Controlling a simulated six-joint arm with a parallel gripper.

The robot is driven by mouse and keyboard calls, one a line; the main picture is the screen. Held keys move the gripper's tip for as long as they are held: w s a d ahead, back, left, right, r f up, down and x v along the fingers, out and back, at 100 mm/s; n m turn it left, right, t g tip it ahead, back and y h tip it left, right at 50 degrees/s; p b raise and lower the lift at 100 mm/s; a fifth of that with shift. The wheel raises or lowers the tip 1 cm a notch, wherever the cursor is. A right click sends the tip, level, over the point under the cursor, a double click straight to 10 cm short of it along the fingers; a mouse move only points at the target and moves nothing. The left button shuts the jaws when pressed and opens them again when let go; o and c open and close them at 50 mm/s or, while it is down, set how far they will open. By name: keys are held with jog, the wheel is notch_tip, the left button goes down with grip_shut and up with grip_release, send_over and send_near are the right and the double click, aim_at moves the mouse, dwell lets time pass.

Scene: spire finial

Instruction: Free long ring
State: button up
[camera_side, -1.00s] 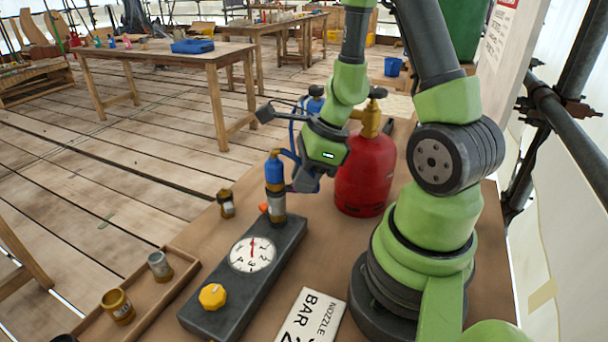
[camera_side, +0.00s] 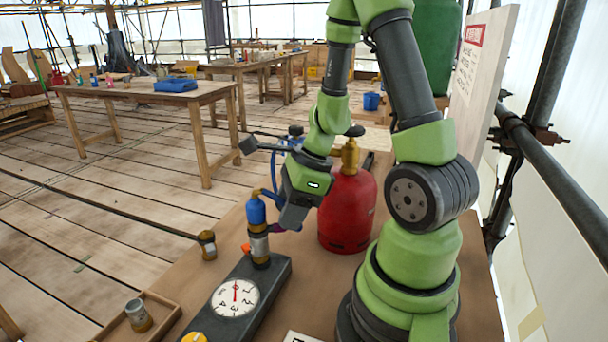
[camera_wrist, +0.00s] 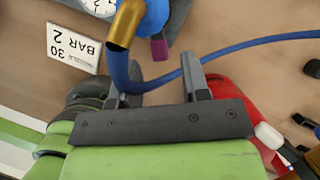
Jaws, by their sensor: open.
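The torch's blue top (camera_wrist: 154,14) and brass tip (camera_wrist: 125,25) are at the upper edge. The sleeve is hidden there.
The gauge block (camera_side: 235,297) has a dial and a yellow knob (camera_side: 194,337). A brass ring piece (camera_side: 207,244) stands left of it, and a wooden tray (camera_side: 168,318) holds a silver-topped piece (camera_side: 138,314). A red gas cylinder (camera_side: 347,210) stands close right of my gripper.

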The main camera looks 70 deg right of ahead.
jog(key=v, duration=0.8)
jog(key=shift+r, duration=0.1)
jog(key=shift+c, duration=0.4)
jog(key=shift+w, duration=0.1)
jog(key=c, duration=0.4)
jog(key=w+n, duration=0.1)
jog(key=n, duration=0.2)
jog(key=w+n+g+y, duration=0.1)
jog(key=n, duration=0.1)
jog(key=w+d+n+g, duration=0.1)
jog(key=n, duration=0.2)
jog(key=shift+w+d+r+n, duration=0.1)
jog(key=shift+w+r+n, duration=0.1)
jog(key=shift+w+n, duration=0.15)
grip_shut()
notch_tip(320, 180, down, 9)
jog(key=w+a+n+g, duration=0.1)
jog(key=n+g, duration=0.3)
jog(key=n, duration=0.5)
jog(key=shift+w+f, duration=0.2)
jog(key=shift+w, duration=0.05)
